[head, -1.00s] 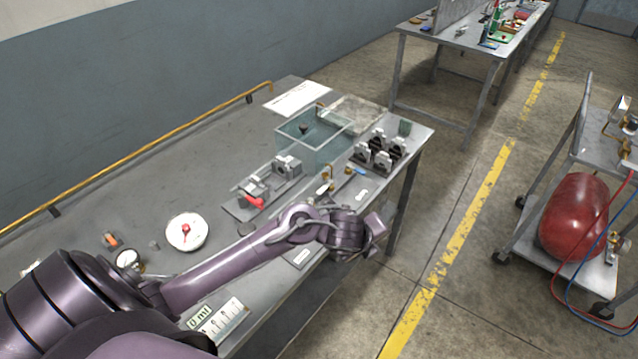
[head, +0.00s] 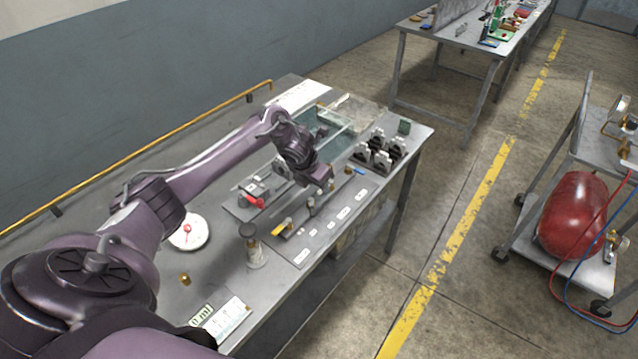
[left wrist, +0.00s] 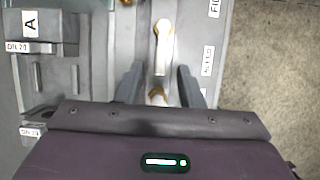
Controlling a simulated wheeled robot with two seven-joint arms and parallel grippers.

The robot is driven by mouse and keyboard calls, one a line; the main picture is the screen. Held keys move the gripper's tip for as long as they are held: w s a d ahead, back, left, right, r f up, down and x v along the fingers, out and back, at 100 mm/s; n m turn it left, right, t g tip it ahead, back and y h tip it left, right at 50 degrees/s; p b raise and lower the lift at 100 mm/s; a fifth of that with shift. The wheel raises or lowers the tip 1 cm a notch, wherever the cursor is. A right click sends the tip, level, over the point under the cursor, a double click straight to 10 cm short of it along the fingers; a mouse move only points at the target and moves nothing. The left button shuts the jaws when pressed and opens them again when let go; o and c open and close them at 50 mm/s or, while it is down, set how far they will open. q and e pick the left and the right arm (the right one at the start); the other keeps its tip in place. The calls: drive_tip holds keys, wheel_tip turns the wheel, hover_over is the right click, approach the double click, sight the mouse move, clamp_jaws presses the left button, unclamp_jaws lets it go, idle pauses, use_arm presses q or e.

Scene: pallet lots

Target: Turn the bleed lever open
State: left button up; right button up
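My left gripper (head: 320,182) hangs pointing down over a grey valve panel (head: 318,236) at the bench's front edge. In the left wrist view the open fingers (left wrist: 160,72) stand on either side of a small lever with a pale handle (left wrist: 162,58) and brass ends. Contact cannot be told. Which lever is the bleed lever cannot be read, as the labels are too small or cut off. A yellow lever (head: 284,226) and a blue lever (head: 358,170) also sit on the panel. My right gripper is not in view.
Black-and-grey blocks (head: 380,152) stand at the right. A fixture with a red handle (head: 256,202) is left of the panel.

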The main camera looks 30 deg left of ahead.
use_arm(q)
drive_tip(key=shift+x, duration=0.8)
clamp_jaws()
